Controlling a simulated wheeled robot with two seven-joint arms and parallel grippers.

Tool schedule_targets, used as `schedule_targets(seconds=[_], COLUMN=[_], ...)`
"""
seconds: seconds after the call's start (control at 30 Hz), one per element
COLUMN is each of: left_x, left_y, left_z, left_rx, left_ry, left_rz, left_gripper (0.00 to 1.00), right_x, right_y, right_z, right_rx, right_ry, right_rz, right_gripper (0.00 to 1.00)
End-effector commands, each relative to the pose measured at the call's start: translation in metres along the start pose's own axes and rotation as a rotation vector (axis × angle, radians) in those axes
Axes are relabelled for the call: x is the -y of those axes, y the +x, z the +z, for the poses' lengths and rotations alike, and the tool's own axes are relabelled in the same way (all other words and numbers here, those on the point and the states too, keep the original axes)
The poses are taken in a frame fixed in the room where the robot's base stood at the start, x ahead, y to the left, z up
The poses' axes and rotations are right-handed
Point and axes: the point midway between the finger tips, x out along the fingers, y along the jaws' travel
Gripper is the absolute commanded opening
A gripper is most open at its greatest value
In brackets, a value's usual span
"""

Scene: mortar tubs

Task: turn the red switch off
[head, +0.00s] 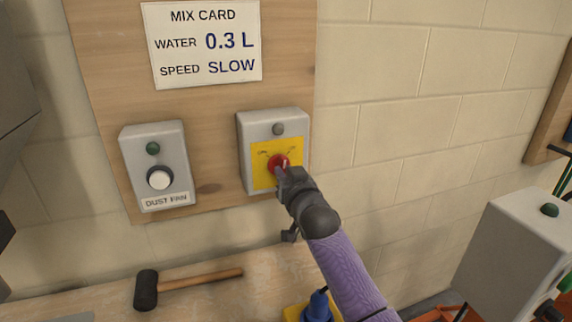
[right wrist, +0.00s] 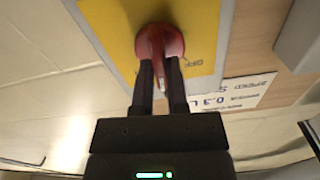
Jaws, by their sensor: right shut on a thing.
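The red switch (head: 279,160) is a rotary knob on a yellow plate (head: 262,177), on a grey box (head: 245,140) fixed to the wooden board. A small grey lamp (head: 278,129) above it looks unlit. My right gripper (head: 282,172) reaches up from below right and is shut on the knob. In the right wrist view, the fingers (right wrist: 161,80) flank the handle of the red switch (right wrist: 160,42), and the word OFF shows on the plate to its right. A pale mark shows on the handle, but I cannot tell clearly which setting it points to. My left gripper is not in view.
Left of the switch is the dust fan box (head: 155,135) with a white button (head: 159,178) and a dark green lamp. A mix card (head: 203,42) hangs above. A mallet (head: 190,285) lies on the bench below. A grey box (head: 510,250) stands at right.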

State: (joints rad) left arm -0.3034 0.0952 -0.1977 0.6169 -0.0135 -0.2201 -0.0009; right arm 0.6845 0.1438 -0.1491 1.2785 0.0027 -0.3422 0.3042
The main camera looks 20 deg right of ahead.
Motion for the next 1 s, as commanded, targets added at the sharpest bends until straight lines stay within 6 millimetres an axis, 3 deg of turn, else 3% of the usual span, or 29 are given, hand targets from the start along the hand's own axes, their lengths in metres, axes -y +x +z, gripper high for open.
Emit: schedule_targets(seconds=[0.4,1.0], left_x=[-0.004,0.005], left_y=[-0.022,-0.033], left_z=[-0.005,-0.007], left_rx=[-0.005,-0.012], left_ry=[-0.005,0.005], left_rz=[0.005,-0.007], left_gripper=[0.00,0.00], right_x=[0.001,0.002], right_y=[0.000,0.000], right_z=[-0.002,0.000], right_rx=[0.000,-0.001], right_ry=[-0.395,-0.822], right_rz=[0.000,0.000], right_gripper=[0.00,0.00])
